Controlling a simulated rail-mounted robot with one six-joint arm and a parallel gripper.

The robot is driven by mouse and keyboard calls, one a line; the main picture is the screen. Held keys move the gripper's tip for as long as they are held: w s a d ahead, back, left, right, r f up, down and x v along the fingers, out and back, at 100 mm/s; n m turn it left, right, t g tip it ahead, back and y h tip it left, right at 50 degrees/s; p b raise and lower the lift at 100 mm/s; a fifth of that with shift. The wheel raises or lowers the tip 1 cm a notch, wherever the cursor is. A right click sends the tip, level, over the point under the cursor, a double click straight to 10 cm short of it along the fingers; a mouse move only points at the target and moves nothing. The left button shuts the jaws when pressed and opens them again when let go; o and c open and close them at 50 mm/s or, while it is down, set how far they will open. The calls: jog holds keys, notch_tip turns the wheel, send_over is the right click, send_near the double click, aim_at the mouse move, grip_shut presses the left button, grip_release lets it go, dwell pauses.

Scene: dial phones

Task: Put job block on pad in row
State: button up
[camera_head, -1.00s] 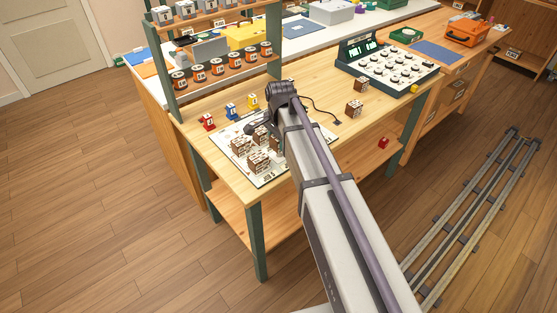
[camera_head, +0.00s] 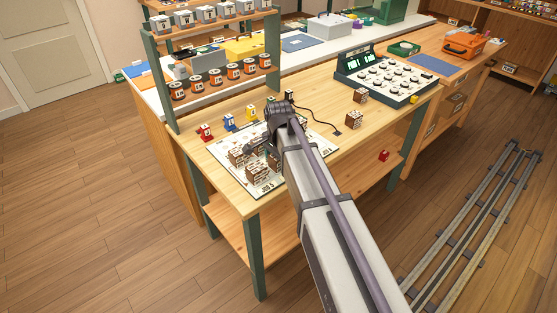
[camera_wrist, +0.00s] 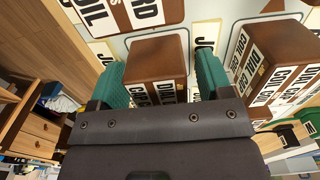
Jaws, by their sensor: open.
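Several brown, white-labelled job blocks stand on the white printed board (camera_head: 262,191); one block (camera_head: 237,158) is at its left and another (camera_head: 253,173) near its front. My gripper (camera_wrist: 160,66) has green-padded fingers, one on each side of a brown block (camera_wrist: 157,58). It is open, with the block between the fingers, and no firm grip shows. Another labelled block (camera_wrist: 270,55) stands to the right in the wrist view, and part of one more (camera_wrist: 150,12) shows at the top. In the head view my arm hides part of the board.
Red (camera_head: 205,132), blue (camera_head: 229,122) and yellow (camera_head: 252,114) figures stand behind the board. Two loose blocks, one nearer (camera_head: 353,120) and one farther (camera_head: 360,96), stand right, before the dial console (camera_head: 388,76). A black cable (camera_head: 316,121) lies behind my arm. A spool shelf (camera_head: 215,82) rises at back left.

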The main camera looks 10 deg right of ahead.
notch_tip(320, 180, up, 13)
jog(key=p, duration=1.3)
jog(key=s+n, duration=1.2)
jog(key=s, duration=0.7)
jog(key=shift+f+n+b, duration=0.35)
jog(key=shift+n, duration=0.05)
